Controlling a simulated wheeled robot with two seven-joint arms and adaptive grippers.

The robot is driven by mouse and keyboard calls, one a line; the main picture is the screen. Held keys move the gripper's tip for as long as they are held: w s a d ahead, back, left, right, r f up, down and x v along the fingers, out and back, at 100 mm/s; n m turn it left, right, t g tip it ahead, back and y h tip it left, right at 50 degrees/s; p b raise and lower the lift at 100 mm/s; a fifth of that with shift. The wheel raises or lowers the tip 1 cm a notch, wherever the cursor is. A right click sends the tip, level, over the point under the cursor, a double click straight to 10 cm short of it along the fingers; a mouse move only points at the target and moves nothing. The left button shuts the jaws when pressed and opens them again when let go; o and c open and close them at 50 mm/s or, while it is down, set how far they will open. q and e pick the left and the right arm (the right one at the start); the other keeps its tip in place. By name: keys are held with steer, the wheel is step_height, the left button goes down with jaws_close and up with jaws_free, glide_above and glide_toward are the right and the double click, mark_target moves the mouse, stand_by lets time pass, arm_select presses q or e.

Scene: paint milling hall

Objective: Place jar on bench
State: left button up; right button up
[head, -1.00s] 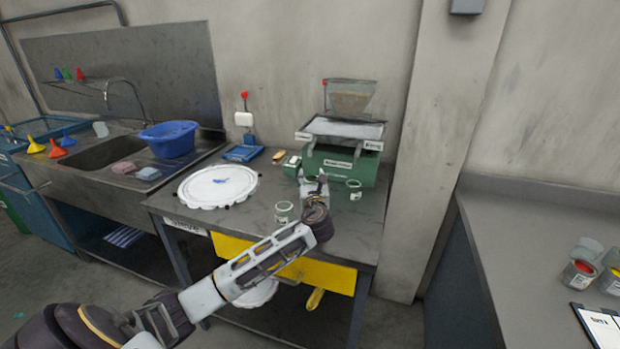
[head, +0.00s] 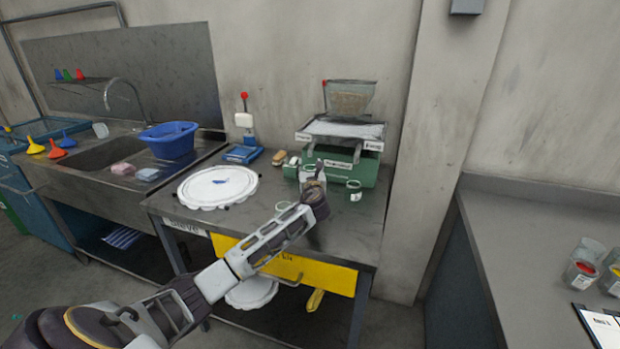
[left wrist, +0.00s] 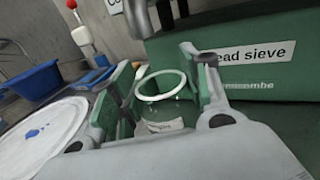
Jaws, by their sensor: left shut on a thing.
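My left gripper (head: 314,178) reaches over the grey bench (head: 345,235) from the left. It is shut on a small clear glass jar (head: 307,172), close in front of the green bead sieve machine (head: 368,172). In the left wrist view the jar's pale round rim (left wrist: 161,86) and white label show between the gripper's two green-padded fingers (left wrist: 160,92). I cannot tell whether the jar touches the bench. A second jar (head: 354,190) stands to the right of the gripper. A third (head: 284,207) is partly hidden behind my arm. My right gripper is out of view.
A round white sieve lid (head: 218,188) lies on the bench's left side, and a blue device (head: 242,153) is behind it. A sink with a blue basin (head: 170,139) is further left. A grey counter (head: 530,240) with jars is at right. The bench's front right is clear.

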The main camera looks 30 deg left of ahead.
arm_select(q)
steer(key=shift+f, duration=0.1)
step_height(320, 180, down, 2)
steer(key=shift+f, duration=0.1)
steer(key=shift+f+b, duration=0.3)
steer(key=shift+f, duration=0.3)
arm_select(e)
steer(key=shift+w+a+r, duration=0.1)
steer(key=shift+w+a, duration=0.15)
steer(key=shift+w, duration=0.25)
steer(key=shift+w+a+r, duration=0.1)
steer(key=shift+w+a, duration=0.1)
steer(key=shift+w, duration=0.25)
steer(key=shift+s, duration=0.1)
arm_select(q)
steer(key=shift+f, duration=0.1)
steer(key=o, duration=0.9)
steer(key=shift+o, duration=0.2)
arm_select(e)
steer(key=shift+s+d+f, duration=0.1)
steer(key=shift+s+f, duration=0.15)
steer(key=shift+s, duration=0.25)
